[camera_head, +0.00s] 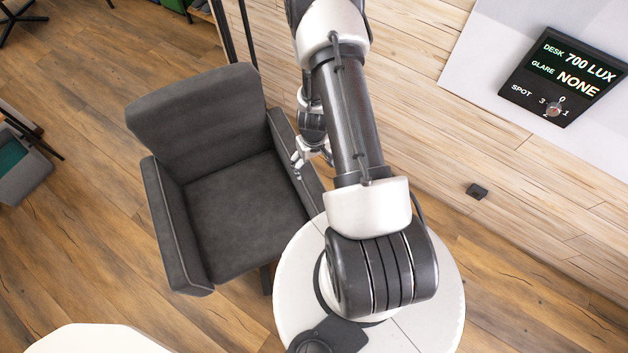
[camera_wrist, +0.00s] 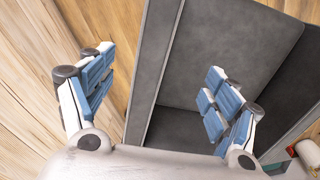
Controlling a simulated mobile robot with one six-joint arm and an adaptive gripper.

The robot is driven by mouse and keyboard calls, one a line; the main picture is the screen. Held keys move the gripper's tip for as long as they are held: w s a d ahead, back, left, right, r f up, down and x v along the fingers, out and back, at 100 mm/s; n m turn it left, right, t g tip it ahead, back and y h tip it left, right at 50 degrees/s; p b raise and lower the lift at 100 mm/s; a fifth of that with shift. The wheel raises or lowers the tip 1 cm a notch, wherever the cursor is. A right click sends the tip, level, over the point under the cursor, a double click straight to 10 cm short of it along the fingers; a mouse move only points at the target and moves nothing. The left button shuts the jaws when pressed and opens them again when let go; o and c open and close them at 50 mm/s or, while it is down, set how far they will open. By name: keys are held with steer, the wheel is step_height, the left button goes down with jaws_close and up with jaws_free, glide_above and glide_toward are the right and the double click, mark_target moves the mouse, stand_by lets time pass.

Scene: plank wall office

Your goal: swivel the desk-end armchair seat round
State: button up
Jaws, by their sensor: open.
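The dark grey armchair (camera_head: 243,212) stands on the wood floor at the left of the head view, its backrest (camera_head: 200,120) at the upper left. Its right armrest (camera_head: 283,135) runs beside my arm. My gripper (camera_head: 302,158) is at that armrest, partly hidden by my arm. In the wrist view my gripper (camera_wrist: 157,88) is open, with blue-padded fingers set wide apart. I cannot tell whether either finger touches the chair. The chair's base is mostly hidden.
A plank wall runs along the right, close to the chair's armrest side. A display panel (camera_head: 563,75) reads desk 700 lux, glare none. A white surface (camera_head: 95,340) edges in at bottom left. Open floor (camera_head: 95,240) lies left of the chair.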

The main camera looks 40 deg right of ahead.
mark_target(316, 190)
steer(key=f+b, duration=0.5)
steer(key=f, duration=0.1)
steer(key=s+f+b, duration=0.1)
steer(key=f+b, duration=0.5)
steer(key=f, duration=0.1)
steer(key=f+b, duration=0.6)
steer(key=shift+s+d+f, duration=0.15)
steer(key=shift+s, duration=0.1)
steer(key=shift+c, duration=0.2)
steer(key=c, duration=1.5)
